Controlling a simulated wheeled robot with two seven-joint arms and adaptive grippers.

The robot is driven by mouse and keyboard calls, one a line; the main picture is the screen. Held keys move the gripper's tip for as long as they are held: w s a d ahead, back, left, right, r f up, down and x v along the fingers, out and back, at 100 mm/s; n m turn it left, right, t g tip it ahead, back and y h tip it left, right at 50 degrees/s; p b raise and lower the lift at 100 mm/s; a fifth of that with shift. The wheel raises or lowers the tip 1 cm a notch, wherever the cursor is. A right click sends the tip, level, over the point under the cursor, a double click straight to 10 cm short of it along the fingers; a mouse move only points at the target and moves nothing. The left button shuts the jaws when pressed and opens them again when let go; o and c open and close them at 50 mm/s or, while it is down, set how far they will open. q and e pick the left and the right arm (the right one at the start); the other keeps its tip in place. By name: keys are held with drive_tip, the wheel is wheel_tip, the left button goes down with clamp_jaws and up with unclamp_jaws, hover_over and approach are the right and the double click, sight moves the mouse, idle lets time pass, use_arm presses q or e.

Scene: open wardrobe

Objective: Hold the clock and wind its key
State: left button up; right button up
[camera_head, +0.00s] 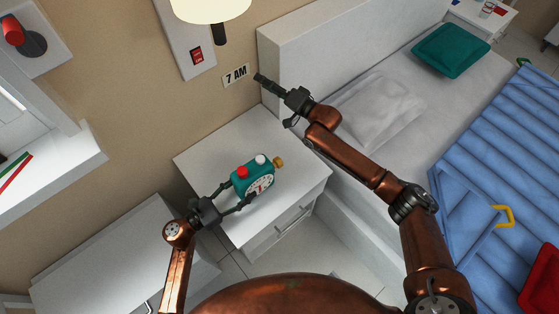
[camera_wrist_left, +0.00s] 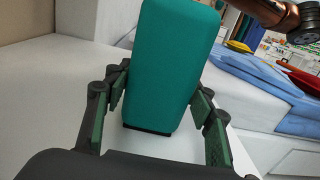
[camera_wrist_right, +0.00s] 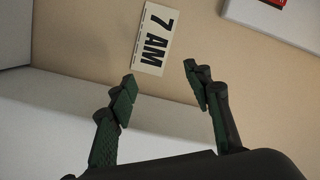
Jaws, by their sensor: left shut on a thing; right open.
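A teal clock (camera_head: 240,184) with a white dial, a red button and a white button on top stands on the white nightstand (camera_head: 205,158). Its yellow-brown key (camera_head: 279,162) sticks out at the side away from my left gripper. My left gripper (camera_head: 236,194) is shut on the clock, one finger on each side; the left wrist view shows the clock's teal side (camera_wrist_left: 172,65) between the fingers. My right gripper (camera_head: 262,80) is open and empty, up beyond the nightstand near the wall; it also shows in the right wrist view (camera_wrist_right: 160,80).
A "7 AM" sign (camera_head: 236,75) is on the wall beside my right gripper, with a red switch (camera_head: 196,56) and a lamp (camera_head: 210,10) to its left. The bed (camera_head: 400,75) stands right of the nightstand. The nightstand's top is bare around the clock.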

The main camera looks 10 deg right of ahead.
sight(279, 161)
drive_tip(key=s+d+f+m+g, duration=0.1)
drive_tip(key=s+d+f, duration=0.2)
drive_tip(key=f, duration=0.1)
drive_tip(key=s+d+f+m+g, duration=0.1)
drive_tip(key=s+d+f+g, duration=0.1)
drive_tip(key=f, duration=0.3)
drive_tip(key=s+d+f+m+g+h, duration=0.1)
drive_tip(key=s+d+f+m, duration=0.1)
drive_tip(key=s+d+f, duration=0.2)
drive_tip(key=shift+s+f+g, duration=0.3)
drive_tip(key=shift+f+g, duration=0.1)
drive_tip(key=shift+f, duration=0.25)
drive_tip(key=s+g, duration=0.1)
drive_tip(key=s, duration=0.1)
drive_tip(key=s+d+f+y, duration=0.1)
drive_tip(key=s, duration=0.2)
drive_tip(key=s+g, duration=0.1)
drive_tip(key=s, duration=0.1)
drive_tip(key=shift+s+d+f+g+y, duration=0.2)
drive_tip(key=shift+s+d+g+y, duration=0.1)
drive_tip(key=shift+s+y, duration=0.1)
drive_tip(key=s+d+r+n+g+y, duration=0.1)
drive_tip(key=s+r+n+g+y, duration=0.1)
drive_tip(key=s, duration=0.6)
drive_tip(key=shift+y, duration=0.3)
drive_tip(key=x, duration=1.1)
drive_tip(key=shift+a, duration=0.25)
drive_tip(key=shift+s, duration=0.1)
drive_tip(key=c, duration=1.2)
